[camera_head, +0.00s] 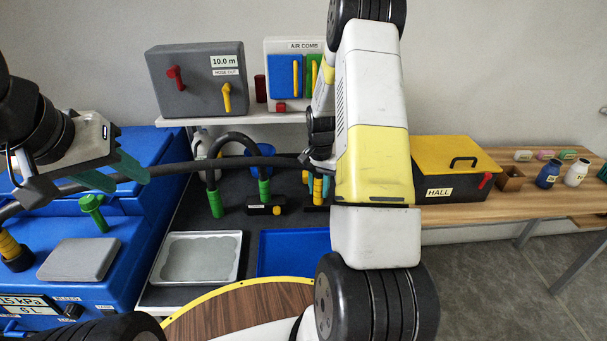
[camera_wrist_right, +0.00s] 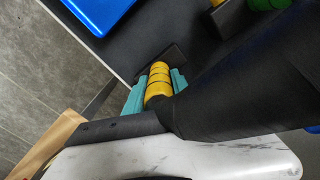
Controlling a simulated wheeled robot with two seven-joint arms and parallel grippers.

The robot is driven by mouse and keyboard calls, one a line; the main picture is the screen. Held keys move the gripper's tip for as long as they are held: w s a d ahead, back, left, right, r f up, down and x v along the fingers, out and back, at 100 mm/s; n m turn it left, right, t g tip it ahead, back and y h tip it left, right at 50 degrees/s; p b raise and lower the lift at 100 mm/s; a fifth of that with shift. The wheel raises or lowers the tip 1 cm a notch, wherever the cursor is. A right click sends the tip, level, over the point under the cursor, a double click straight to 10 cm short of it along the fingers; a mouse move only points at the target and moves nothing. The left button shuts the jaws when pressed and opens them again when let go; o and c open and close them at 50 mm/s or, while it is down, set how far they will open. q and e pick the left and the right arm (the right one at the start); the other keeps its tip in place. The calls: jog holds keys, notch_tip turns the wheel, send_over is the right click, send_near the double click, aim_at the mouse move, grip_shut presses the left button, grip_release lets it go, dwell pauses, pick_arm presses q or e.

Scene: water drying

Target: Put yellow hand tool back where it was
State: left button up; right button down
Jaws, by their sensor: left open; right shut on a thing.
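The yellow hand tool (camera_wrist_right: 158,84) shows in the right wrist view as a ribbed yellow cuff joined to a thick black part, with a flat dark piece at its far end. My right gripper (camera_wrist_right: 155,92) is shut on the yellow cuff, a teal finger on each side. In the head view, my right gripper (camera_head: 322,186) is over the dark bench beyond the blue tray, mostly hidden by my right arm. Whether the tool touches the bench is unclear. My left gripper (camera_head: 114,173) is open above the blue machine (camera_head: 140,215), near the black hose (camera_head: 180,170).
Green hose cuffs (camera_head: 216,204) and a labelled black block (camera_head: 265,209) stand on the dark bench. A silver tray (camera_head: 160,258) and blue tray (camera_head: 290,236) lie nearer. A green fitting (camera_head: 92,205) rises from the blue machine. A yellow-lidded box (camera_head: 455,155) is right.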

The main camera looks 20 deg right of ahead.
jog(key=c, duration=1.1)
grip_release()
jog(key=shift+f, duration=0.1)
jog(key=shift+o, duration=0.2)
notch_tip(320, 180, up, 12)
jog(key=s+a+r+n+t, duration=0.2)
jog(key=s+a+r, duration=0.2)
jog(key=r, duration=0.5)
jog(key=s+a+r+n+t+y, duration=0.1)
jog(key=s+a+r, duration=0.4)
jog(key=s, duration=0.5)
jog(key=s+a+r+n+t+y, duration=0.1)
jog(key=s+a+r+n+t, duration=0.2)
jog(key=s, duration=0.8)
notch_tip(320, 180, up, 4)
jog(key=a+n, duration=0.1)
jog(key=n, duration=0.1)
jog(key=shift+a+f+n, duration=0.2)
jog(key=shift+a+n, duration=0.15)
jog(key=shift+n, duration=0.05)
